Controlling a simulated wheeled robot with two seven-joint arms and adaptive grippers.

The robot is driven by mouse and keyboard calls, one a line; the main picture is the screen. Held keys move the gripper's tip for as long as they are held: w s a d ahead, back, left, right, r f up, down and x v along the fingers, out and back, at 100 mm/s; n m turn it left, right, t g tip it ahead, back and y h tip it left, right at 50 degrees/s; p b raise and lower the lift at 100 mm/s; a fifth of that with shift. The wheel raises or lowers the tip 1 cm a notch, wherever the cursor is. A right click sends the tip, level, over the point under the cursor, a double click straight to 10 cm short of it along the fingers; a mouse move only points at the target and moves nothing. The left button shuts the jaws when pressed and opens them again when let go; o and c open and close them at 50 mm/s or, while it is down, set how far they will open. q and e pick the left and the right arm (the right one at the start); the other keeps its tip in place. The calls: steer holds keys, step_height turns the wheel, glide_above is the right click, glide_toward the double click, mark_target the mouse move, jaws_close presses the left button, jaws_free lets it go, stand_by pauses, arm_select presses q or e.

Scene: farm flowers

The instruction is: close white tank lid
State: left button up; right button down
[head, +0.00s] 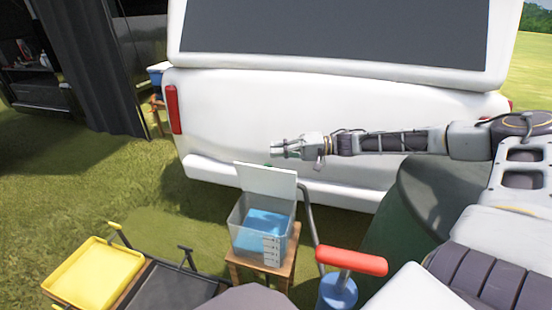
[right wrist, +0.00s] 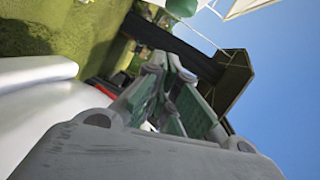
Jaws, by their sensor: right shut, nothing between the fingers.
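The tank (head: 252,240) is a clear box with blue water in it and a marked scale on its front. It stands on a small wooden stool (head: 262,268). Its white lid (head: 265,180) is raised, standing up along the tank's back edge. My right gripper (head: 274,150) is shut and empty, just above and behind the lid's top edge as seen from the head. In the right wrist view its fingers (right wrist: 172,75) are together, with no lid visible there. My left gripper is not in view.
A white vehicle (head: 330,110) stands behind the tank. A pump with a red handle (head: 350,261) and a hose is at the tank's right. A dark green barrel (head: 415,215) is further right. A yellow tray (head: 88,275) and a dark tray (head: 170,288) are at left.

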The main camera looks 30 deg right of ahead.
mark_target(268, 178)
steer(key=shift+s+a+f+p, duration=0.25)
steer(key=shift+s+a+p, duration=0.05)
steer(key=shift+s+a, duration=0.3)
steer(key=shift+s+a+f+p, duration=0.2)
steer(key=shift+s+a+p, duration=0.05)
steer(key=shift+s+a, duration=0.3)
